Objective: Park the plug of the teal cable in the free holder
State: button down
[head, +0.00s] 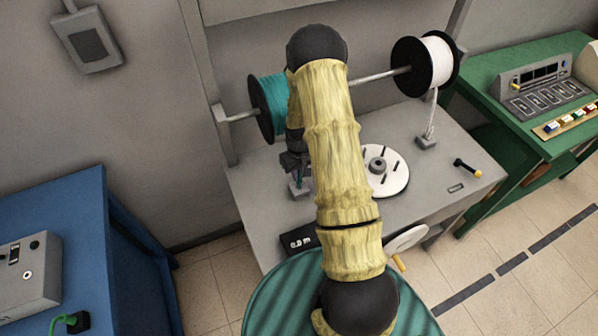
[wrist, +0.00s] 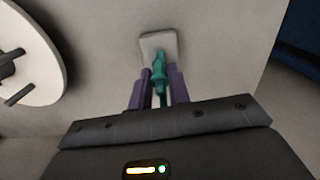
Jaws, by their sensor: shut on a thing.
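The teal plug (wrist: 159,70) is between the two purple fingers of my gripper (wrist: 159,90), which is shut on it. The plug's far end overlaps a small light grey holder block (wrist: 160,42) on the bench top; I cannot tell how far it sits in it. In the head view my gripper (head: 296,172) is low over the left part of the grey bench, beside the teal cable spool (head: 271,107). The holder block (head: 302,190) shows just under it. My arm hides part of the bench and of the spool.
A white spool (head: 437,62) shares the rod; its cable runs to another block (head: 426,142). A white slotted disc (head: 395,178) lies right of my gripper. A black meter (head: 298,241) is at the bench's front edge. A dark-handled tool (head: 467,168) lies at the right.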

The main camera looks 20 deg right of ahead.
jog(key=shift+f+b, duration=0.45)
jog(key=shift+f, duration=0.3)
jog(key=shift+f+b, duration=0.75)
jog(key=shift+f, duration=0.3)
dwell(1.0)
jog(key=c, duration=1.2)
grip_release()
jog(key=shift+c, duration=0.2)
jog(key=shift+r, duration=0.1)
notch_tip(320, 180, up, 7)
jog(key=shift+f+b, duration=0.1)
jog(key=shift+b, duration=0.85)
jog(key=shift+r, duration=0.25)
jog(key=shift+r, duration=0.1)
